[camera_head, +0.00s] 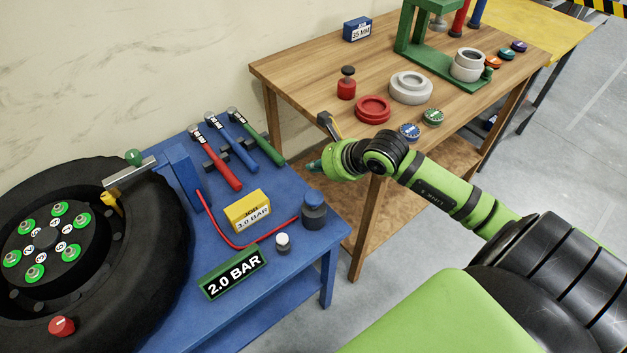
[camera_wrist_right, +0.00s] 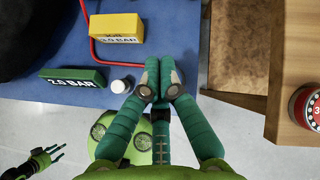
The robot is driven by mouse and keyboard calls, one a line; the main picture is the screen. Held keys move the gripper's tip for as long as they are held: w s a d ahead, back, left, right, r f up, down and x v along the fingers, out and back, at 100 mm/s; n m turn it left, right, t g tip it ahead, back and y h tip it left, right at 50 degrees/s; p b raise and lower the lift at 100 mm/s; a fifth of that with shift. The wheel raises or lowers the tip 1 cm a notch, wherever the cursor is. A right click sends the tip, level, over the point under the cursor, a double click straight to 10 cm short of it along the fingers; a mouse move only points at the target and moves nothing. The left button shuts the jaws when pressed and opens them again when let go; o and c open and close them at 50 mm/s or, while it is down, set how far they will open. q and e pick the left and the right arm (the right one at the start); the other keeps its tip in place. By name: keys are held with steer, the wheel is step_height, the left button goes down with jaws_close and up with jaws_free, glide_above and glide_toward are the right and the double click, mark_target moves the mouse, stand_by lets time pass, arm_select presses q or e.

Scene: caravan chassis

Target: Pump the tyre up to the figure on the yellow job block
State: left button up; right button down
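The tyre (camera_head: 165,225) lies at the left, its hub bearing green-ringed nuts. On the blue bench stands the yellow job block (camera_head: 247,211), marked 3.0 BAR. The green-edged display (camera_head: 234,273) reads 2.0 BAR. A red hose (camera_head: 232,240) runs to a dark blue pump (camera_head: 314,213). A white-topped button (camera_head: 283,242) stands in front of the pump. My right gripper (camera_head: 314,166) hovers above the pump, apart from it. In the wrist view its teal fingertips (camera_wrist_right: 160,72) are together and empty, hiding the pump. My left gripper (camera_wrist_right: 48,156) shows there with fingers apart.
Several hammers (camera_head: 230,150) lie on the bench's back. A wooden table (camera_head: 320,88) stands right of it with a red ring, grey rings, small caps and a green press (camera_head: 412,45). A red knob (camera_head: 61,326) sits at the tyre's front. Grey floor lies between.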

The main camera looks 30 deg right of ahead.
mark_target(317, 199)
step_height(317, 199, down, 9)
steer(key=b, duration=0.6)
steer(key=shift+r, duration=0.2)
steer(key=shift+r, duration=0.1)
stand_by(0.6)
steer(key=shift+f+b, duration=0.4)
steer(key=shift+f, duration=0.05)
steer(key=shift+f+b, duration=1.55)
steer(key=shift+f, duration=0.2)
stand_by(1.4)
stand_by(0.3)
steer(key=shift+r+p, duration=1.45)
steer(key=shift+r, duration=0.7)
